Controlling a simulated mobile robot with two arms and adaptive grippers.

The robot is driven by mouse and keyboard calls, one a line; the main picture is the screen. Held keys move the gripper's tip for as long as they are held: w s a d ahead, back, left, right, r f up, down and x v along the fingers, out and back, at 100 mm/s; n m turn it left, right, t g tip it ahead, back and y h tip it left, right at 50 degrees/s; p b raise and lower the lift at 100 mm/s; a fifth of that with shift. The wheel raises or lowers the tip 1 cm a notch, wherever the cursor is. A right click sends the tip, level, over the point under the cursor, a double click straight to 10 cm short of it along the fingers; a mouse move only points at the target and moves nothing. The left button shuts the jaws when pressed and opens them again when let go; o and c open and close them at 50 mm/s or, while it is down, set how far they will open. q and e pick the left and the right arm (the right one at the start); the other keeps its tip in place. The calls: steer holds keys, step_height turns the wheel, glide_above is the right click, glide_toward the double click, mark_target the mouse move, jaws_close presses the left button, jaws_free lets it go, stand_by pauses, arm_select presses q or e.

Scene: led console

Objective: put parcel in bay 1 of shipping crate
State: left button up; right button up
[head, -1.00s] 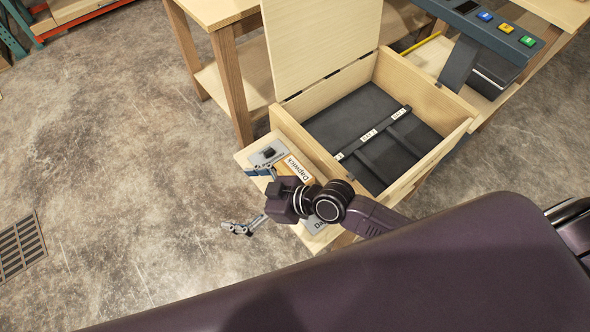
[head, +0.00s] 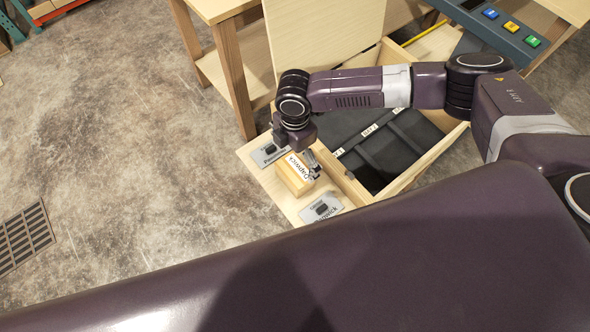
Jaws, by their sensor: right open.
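The parcel (head: 294,174) is a small tan box with a printed label. It sits on a light wooden ledge (head: 263,177) beside the shipping crate (head: 428,166). The crate is an open wooden box with a dark lining, a raised lid (head: 322,45) and black dividers with small white bay labels, too small to read surely. My right gripper (head: 310,166) is open at the parcel's upper right side, its fingers partly hidden by the wrist; I cannot tell whether it touches. My right arm crosses over the crate and hides part of its inside. My left gripper is not in view.
Two grey placards lie on the ledge, one (head: 268,152) behind the parcel and one (head: 322,207) in front. A console with blue, yellow and green buttons (head: 511,27) stands at the upper right.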

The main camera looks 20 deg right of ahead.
mark_target(295, 169)
steer(key=f, duration=0.5)
steer(key=f+p, duration=0.1)
steer(key=f, duration=0.1)
steer(key=shift+s+f, duration=0.25)
steer(key=shift+f, duration=0.05)
steer(key=c, duration=1.6)
steer(key=shift+r, duration=0.1)
